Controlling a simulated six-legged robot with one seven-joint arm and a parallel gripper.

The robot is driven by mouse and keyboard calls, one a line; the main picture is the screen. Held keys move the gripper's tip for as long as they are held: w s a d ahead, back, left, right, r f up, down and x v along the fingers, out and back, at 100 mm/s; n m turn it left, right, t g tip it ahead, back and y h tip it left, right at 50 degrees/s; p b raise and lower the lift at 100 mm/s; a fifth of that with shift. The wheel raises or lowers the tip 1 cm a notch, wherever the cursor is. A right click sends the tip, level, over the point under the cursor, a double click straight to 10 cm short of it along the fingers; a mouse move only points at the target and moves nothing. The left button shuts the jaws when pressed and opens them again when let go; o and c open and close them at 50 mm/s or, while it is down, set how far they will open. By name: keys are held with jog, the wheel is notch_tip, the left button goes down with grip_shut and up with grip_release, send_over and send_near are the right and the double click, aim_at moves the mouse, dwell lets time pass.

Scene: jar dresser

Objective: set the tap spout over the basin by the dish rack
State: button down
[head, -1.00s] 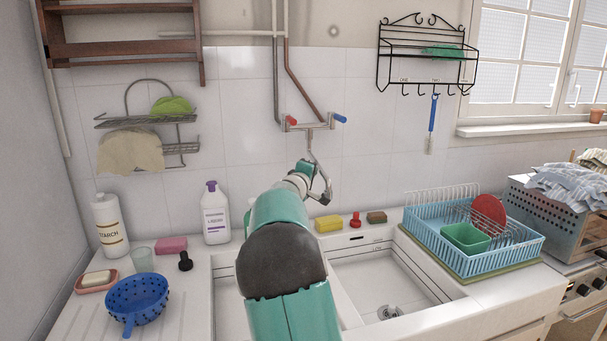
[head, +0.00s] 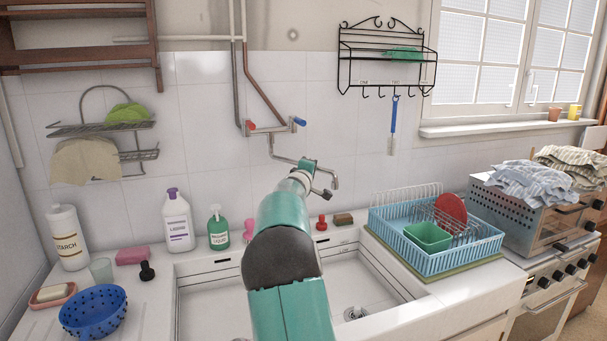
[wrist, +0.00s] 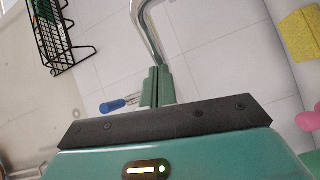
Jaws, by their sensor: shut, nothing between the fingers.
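The wall tap (head: 270,128) has a red handle on the left and a blue one on the right. Its chrome spout (head: 333,170) runs right and bends down at its end, which appears on the side of the right basin (head: 388,278). That basin is beside the blue dish rack (head: 450,262). My gripper (head: 308,165) is at the spout's middle and hides part of it. In the wrist view, the shut fingers (wrist: 157,75) are at the spout tube (wrist: 148,28), touching it or very close; nothing is between them.
The left basin (head: 215,295) is partly hidden by my arm. A green bottle (head: 218,228), white bottle (head: 177,220), red stopper (head: 321,222) and brown sponge (head: 343,219) stand along the back ledge. A wire rack (head: 388,60) hangs above right, with a blue-handled brush (head: 394,125).

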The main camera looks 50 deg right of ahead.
jog(key=shift+d, duration=1.05)
